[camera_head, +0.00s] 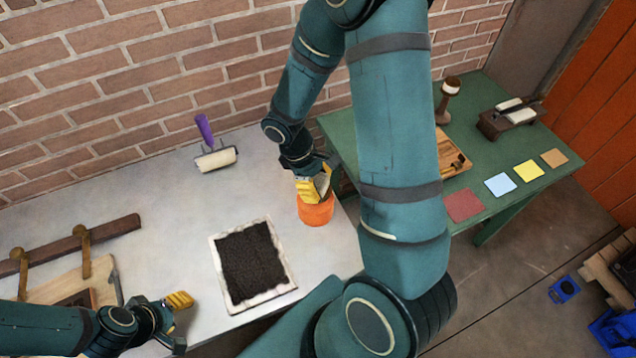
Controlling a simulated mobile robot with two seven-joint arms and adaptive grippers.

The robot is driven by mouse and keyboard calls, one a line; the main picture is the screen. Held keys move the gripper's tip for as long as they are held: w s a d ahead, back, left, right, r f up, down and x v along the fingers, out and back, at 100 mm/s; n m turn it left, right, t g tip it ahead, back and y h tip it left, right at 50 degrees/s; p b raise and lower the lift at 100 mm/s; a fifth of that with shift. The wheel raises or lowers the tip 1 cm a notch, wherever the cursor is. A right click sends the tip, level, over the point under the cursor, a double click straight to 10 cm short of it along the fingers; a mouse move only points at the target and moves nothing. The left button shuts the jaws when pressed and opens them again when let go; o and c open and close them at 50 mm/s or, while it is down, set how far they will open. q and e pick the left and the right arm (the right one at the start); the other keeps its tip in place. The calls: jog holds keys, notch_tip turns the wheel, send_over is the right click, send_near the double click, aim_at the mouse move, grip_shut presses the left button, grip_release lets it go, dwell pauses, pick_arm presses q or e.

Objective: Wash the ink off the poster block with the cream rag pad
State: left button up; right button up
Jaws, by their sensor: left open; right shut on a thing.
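My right gripper (312,188) reaches down at the orange tub (317,211) near the right edge of the pale table. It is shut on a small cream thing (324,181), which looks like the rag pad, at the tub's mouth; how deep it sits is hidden. My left gripper (179,302) is open and empty at the lower left, above the table. A square slab with a dark, inky face and an off-white rim (222,279) lies in the middle. A wooden board with a dark block (76,299) lies at the left; I cannot tell which is the poster block.
A roller with a purple handle (204,128) lies near the brick wall. A wooden bar with knobs (122,226) lies at the left. The green table (515,193) holds coloured squares, a wooden tray and a roller stand. My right arm covers much of the middle.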

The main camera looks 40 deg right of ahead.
aim_at(321, 180)
pick_arm(q)
jog(key=shift+r+p, duration=1.8)
jog(key=shift+r, duration=0.05)
pick_arm(e)
jog(key=shift+r, duration=2.3)
pick_arm(q)
jog(key=shift+r+p, duration=0.6)
pick_arm(e)
jog(key=shift+r, duration=1.2)
pick_arm(q)
jog(key=shift+r, duration=0.1)
